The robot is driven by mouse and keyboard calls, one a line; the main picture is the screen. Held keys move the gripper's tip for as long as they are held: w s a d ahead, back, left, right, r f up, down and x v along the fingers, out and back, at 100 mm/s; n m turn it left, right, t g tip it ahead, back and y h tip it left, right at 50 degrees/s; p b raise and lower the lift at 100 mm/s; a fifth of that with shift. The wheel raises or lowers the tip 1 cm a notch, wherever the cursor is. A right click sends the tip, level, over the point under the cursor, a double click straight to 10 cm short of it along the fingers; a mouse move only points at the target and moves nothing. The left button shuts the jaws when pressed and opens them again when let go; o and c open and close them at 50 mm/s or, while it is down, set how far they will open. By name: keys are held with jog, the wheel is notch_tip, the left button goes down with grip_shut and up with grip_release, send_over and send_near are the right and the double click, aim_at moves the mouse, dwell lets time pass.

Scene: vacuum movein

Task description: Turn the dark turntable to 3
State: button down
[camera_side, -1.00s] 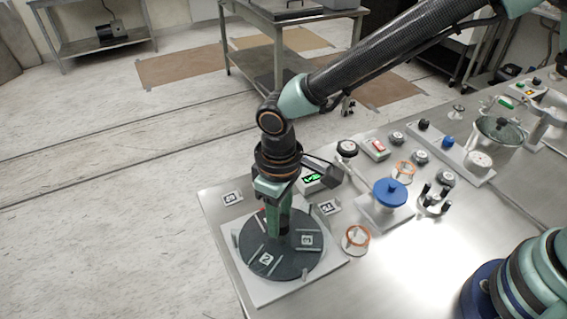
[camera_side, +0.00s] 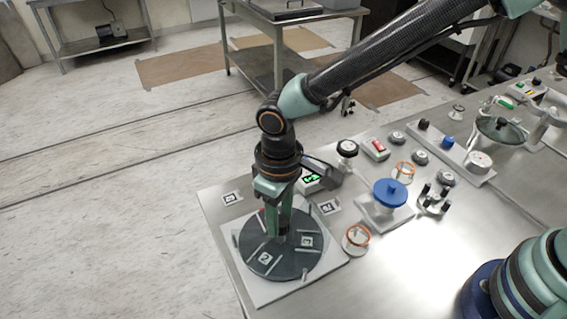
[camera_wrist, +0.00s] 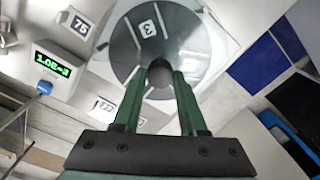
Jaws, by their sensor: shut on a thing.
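The dark turntable (camera_side: 285,268) is a round grey disc on a pale square plate (camera_side: 262,293) at the left end of the bench. Its top carries pale line marks and white number labels: a 3 (camera_side: 307,242) on the right, and one that looks like a 2 (camera_side: 265,258) at the front. The wrist view shows the disc (camera_wrist: 190,25) with the 3 (camera_wrist: 148,29) beyond the fingers. My gripper (camera_wrist: 160,80) points down over the disc, its green fingers shut on a round grey knob (camera_wrist: 160,70) at the centre. My fingers hide part of the disc.
A box with a green-lit display (camera_side: 311,180) stands behind the turntable. Number tags lie near the plate. An orange-rimmed glass (camera_side: 356,240) is close on the right, then a blue-knobbed device (camera_side: 390,192) and a black-pronged holder (camera_side: 433,200).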

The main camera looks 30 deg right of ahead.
jog(key=m, duration=0.3)
jog(key=shift+m, duration=0.4)
jog(key=m, duration=0.4)
jog(key=shift+m, duration=0.3)
jog(key=m, duration=0.4)
jog(key=shift+d, duration=0.1)
jog(key=m, duration=0.7)
jog(key=shift+m, duration=0.3)
jog(key=m, duration=0.4)
jog(key=shift+s+r+m, duration=0.1)
jog(key=shift+m, duration=0.2)
jog(key=m, duration=0.3)
jog(key=shift+m, duration=2.1)
